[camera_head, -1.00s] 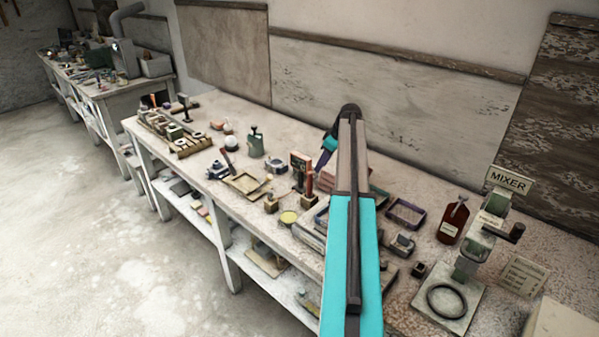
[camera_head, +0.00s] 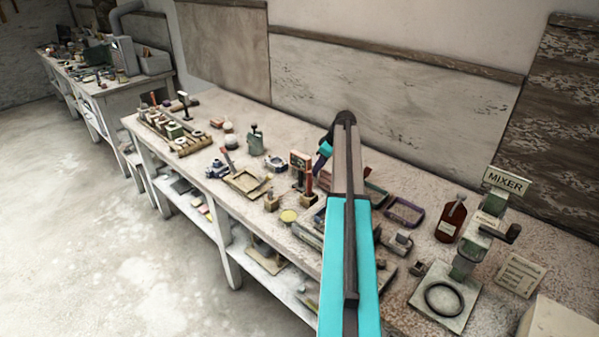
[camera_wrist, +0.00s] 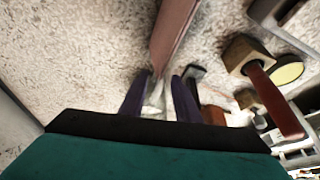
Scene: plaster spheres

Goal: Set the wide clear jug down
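My gripper (camera_wrist: 160,88) shows in the wrist view as two dark purple fingers, a little apart. A pale, see-through piece (camera_wrist: 158,104) lies between them and seems to touch both; it looks like part of the wide clear jug. Its full outline and its base are hidden, so I cannot tell whether it touches the bench.
The speckled workbench (camera_head: 400,283) is crowded. A brown bottle (camera_head: 452,220) and the mixer (camera_head: 470,255) stand at right. A wall is behind.

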